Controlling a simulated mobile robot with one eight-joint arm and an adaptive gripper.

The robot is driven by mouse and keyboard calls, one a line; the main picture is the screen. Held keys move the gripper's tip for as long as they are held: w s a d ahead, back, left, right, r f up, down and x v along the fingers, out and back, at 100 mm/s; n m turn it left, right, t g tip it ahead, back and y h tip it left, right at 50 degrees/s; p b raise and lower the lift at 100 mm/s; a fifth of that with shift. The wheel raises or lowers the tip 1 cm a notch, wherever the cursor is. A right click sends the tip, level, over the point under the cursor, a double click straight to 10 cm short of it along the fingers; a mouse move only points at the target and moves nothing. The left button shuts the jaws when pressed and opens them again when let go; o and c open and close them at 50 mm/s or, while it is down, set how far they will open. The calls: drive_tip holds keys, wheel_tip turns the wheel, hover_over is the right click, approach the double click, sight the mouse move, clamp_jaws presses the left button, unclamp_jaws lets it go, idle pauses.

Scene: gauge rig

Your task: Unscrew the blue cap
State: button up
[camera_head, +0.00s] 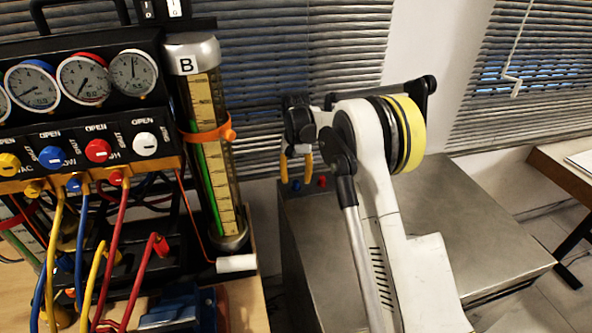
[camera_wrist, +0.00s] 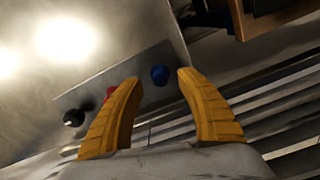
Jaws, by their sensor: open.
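My gripper (camera_head: 296,172) has yellow fingers, is open and empty, and points down above the cap. It also shows in the wrist view (camera_wrist: 158,78). How far the fingertips are above the cap is hard to tell.
A red cap (camera_head: 322,181) sits close beside the blue one, and a black cap (camera_wrist: 74,117) lies farther along. The metal cabinet (camera_head: 480,230) is otherwise bare. A gauge rig (camera_head: 80,125) with hoses and a tall cylinder (camera_head: 212,150) stand on the left.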

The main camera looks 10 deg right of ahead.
drive_tip(key=shift+f, duration=1.05)
clamp_jaws()
